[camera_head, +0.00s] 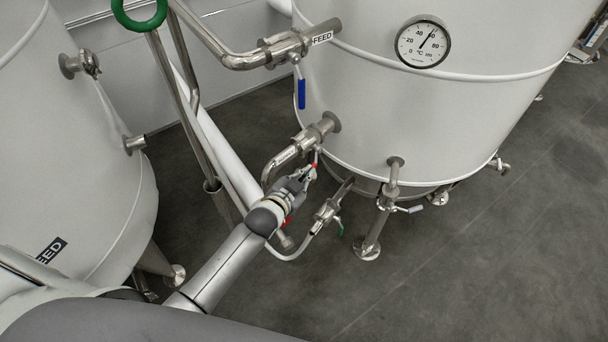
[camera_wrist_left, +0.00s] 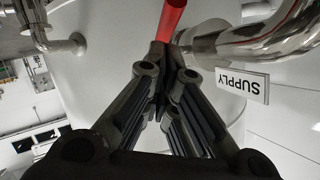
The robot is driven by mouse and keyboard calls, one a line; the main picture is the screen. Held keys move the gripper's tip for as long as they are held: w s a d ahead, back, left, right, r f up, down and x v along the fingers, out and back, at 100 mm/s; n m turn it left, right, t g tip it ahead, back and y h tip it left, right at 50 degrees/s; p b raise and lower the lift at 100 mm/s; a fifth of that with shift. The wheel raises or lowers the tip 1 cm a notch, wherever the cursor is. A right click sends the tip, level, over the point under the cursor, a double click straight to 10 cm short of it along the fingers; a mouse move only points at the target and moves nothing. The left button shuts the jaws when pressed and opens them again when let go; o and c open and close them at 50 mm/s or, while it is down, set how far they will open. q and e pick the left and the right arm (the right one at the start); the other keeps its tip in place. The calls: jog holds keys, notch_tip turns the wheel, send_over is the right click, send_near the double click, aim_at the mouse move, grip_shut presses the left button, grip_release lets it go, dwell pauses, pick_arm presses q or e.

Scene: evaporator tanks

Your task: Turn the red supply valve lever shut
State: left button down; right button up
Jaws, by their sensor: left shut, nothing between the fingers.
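The red supply valve lever (camera_wrist_left: 171,18) shows in the left wrist view, just past the fingertips of my left gripper (camera_wrist_left: 165,58). The gripper is shut, with nothing between its fingers. The fingertips overlap the near end of the lever in the picture; I cannot tell if they touch it. An upside-down SUPPLY label (camera_wrist_left: 243,84) hangs beside a shiny pipe. In the head view my left gripper (camera_head: 306,175) is at the pipe low on the right tank, with a bit of red (camera_head: 314,165) by its tips. It and my arm hide most of the valve.
The large right tank (camera_head: 430,120) carries a dial gauge (camera_head: 422,44). Above the gripper is a FEED valve with a blue lever (camera_head: 301,94). A green-handled valve (camera_head: 340,229) and a drain leg (camera_head: 372,230) stand close by on the right. The floor at right is clear.

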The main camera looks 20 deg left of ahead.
pick_arm(q)
jog(key=shift+w+a+f, duration=0.1)
jog(key=shift+w+f, duration=0.2)
jog(key=shift+f, duration=0.2)
jog(key=shift+f, duration=0.25)
dwell(0.3)
